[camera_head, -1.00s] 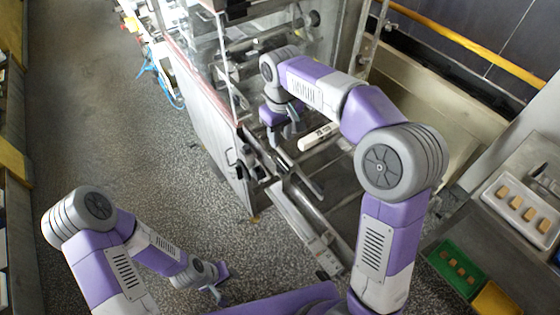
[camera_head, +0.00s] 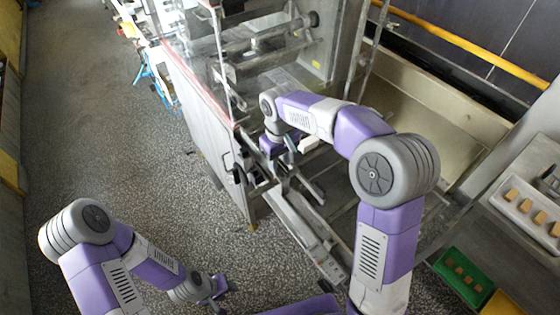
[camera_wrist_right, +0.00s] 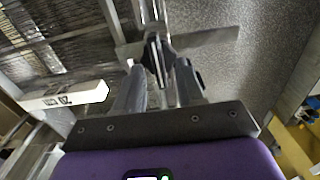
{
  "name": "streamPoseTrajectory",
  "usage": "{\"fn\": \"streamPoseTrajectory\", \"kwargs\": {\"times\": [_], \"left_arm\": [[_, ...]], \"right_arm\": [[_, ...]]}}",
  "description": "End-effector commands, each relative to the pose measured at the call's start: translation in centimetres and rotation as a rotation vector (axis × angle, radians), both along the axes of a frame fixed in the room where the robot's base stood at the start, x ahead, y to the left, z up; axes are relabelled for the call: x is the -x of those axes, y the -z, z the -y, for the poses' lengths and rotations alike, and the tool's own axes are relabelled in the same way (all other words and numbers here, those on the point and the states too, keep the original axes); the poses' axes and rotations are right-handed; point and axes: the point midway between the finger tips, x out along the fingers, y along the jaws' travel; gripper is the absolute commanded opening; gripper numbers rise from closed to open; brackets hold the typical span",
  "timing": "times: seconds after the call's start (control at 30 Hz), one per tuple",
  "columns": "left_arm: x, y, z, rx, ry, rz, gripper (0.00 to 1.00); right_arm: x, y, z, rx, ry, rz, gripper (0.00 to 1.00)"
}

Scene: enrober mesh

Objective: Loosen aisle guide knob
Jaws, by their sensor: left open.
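A dark knob-like part (camera_wrist_right: 157,58) shows at the fingertips of my right gripper (camera_wrist_right: 158,72) in the right wrist view. The fingers stand on either side of it; I cannot tell whether they touch it. In the head view my right gripper (camera_head: 284,158) is low over the rail at the machine's near end, and the part at its fingertips is hidden. A black knob (camera_head: 239,174) shows on the machine's aisle side, left of that gripper. My left gripper (camera_head: 218,287) is open and empty above the floor, well away from the machine.
The metal machine (camera_head: 205,115) has a tall side panel and a rail frame (camera_head: 305,235) at its near end. A white labelled bar (camera_wrist_right: 65,97) lies left of my right gripper. A white tray (camera_head: 500,207) and green tray (camera_head: 440,262) stand at right. The aisle floor is clear.

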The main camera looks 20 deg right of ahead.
Motion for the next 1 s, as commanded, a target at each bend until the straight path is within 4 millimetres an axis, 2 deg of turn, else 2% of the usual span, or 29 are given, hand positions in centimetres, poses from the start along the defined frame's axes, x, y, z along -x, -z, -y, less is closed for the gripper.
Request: {"fn": "streamPoseTrajectory", "kwargs": {"times": [0.23, 0.4, 0.5, 0.77, 1.0], "left_arm": [[0.00, -0.01, 0.00, 0.000, 0.000, 0.000, 0.43], [0.00, 0.00, 0.00, 0.000, 0.000, 0.000, 0.43], [0.00, 0.00, 0.00, 0.000, 0.000, 0.000, 0.43], [0.01, -0.09, 0.00, 0.000, 0.000, 0.000, 0.43], [0.01, -0.80, 0.00, 0.000, 0.000, 0.000, 0.43]], "right_arm": [[0.00, 0.08, 0.02, 0.000, 0.000, 0.000, 0.38], [0.00, 0.07, 0.01, 0.000, 0.000, 0.000, 0.12], [0.00, 0.07, 0.01, 0.000, 0.000, 0.000, 0.00], [0.00, 0.04, 0.00, 0.000, -0.008, 0.000, 0.00], [0.03, -0.06, -0.05, 0.000, -0.084, -0.001, 0.00]]}}
